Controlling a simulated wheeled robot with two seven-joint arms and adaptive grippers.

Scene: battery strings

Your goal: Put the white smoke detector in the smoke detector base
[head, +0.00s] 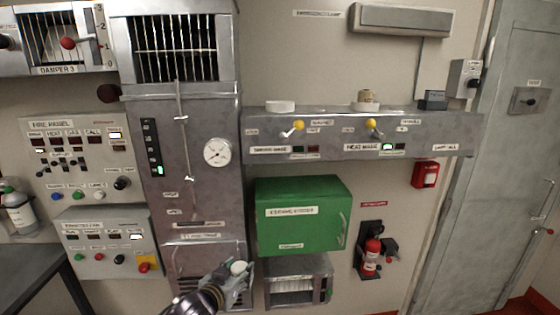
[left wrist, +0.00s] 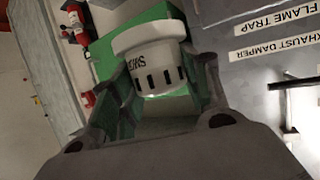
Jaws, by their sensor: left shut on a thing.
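The white smoke detector (head: 238,267) is held in my left gripper (head: 240,279), low in the head view, in front of the grey cabinet. In the left wrist view the detector (left wrist: 150,55) sits between the two fingers of my left gripper (left wrist: 165,85); its dark lettering and slots show. A flat white disc, seemingly the smoke detector base (head: 280,106), lies empty on the grey ledge (head: 460,121), above a label that seems to read smoke base. The gripper is well below and left of it. My right gripper is not in view.
A small dark box (head: 433,99) stands farther right. Yellow-knobbed levers (head: 298,126) stick out of the ledge's front. A green cabinet (head: 300,235) hangs below the ledge.

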